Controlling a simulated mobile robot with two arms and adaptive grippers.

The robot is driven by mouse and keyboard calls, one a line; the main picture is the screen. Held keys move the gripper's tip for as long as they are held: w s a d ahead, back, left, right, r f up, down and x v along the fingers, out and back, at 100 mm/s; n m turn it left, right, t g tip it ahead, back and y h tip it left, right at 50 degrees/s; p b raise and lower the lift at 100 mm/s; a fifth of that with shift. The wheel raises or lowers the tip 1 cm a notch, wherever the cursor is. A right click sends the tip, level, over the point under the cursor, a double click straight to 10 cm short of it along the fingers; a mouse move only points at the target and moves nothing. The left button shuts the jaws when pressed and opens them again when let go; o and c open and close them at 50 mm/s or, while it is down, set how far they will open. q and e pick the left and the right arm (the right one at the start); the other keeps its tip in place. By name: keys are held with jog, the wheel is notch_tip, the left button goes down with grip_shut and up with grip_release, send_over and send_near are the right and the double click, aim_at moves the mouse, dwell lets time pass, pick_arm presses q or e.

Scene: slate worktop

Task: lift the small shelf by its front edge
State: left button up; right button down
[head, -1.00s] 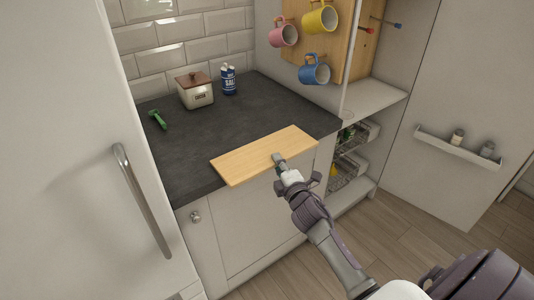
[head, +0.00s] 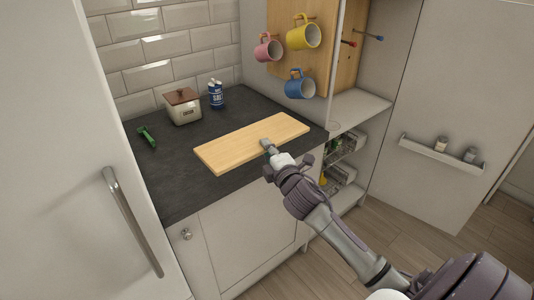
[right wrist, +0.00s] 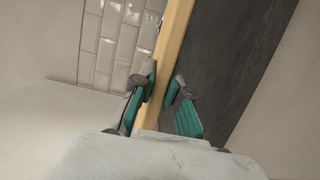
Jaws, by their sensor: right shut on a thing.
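The small shelf (head: 235,145) is a plain light wooden board. In the head view it shows over the front part of the dark worktop (head: 185,185), its front edge inside the worktop's edge. I cannot tell how high it is above the worktop. My right gripper (head: 267,147) is shut on the board's front edge, right of its middle. In the right wrist view the board (right wrist: 172,45) shows edge-on between the two fingers of the gripper (right wrist: 162,80). My left gripper is not in view.
A lidded canister (head: 183,107), a blue salt tin (head: 216,95) and a green tool (head: 147,137) stand or lie farther back. Mugs hang on a wooden panel (head: 337,70) at the right. A tall door with a handle (head: 132,222) stands at the left.

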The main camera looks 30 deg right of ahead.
jog(key=shift+r+p, duration=0.4)
jog(key=shift+r, duration=0.3)
jog(key=shift+s, duration=0.1)
jog(key=s+p, duration=0.2)
jog(key=s, duration=1)
jog(key=shift+d, duration=0.45)
jog(key=shift+w+a+f, duration=0.1)
jog(key=shift+f, duration=0.05)
